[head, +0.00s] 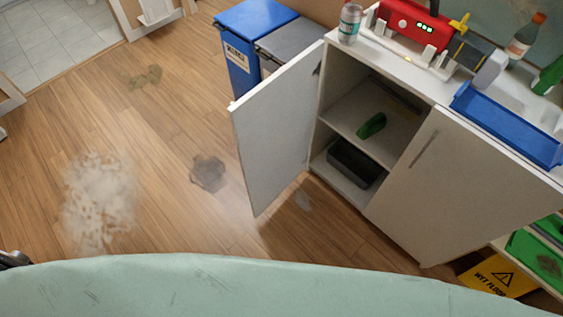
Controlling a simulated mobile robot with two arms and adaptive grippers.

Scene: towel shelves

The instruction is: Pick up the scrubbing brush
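A green object (371,125), which looks like the scrubbing brush, lies on the middle shelf (345,113) inside the white cabinet. Its bristles cannot be made out. The cabinet's left door (275,135) stands wide open, so the brush is in plain view from the front. A small dark part at the left edge, apparently of my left gripper (14,259), is cut off by the frame, far from the brush. Its fingers cannot be made out. My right gripper is not in view.
A black bin (354,162) sits below the shelf. The cabinet's right door (455,185) covers the right side. Blue and grey bins (240,70) stand left of the cabinet. A yellow wet-floor sign (497,277) is at lower right. Stained floor (170,140) to the left is free.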

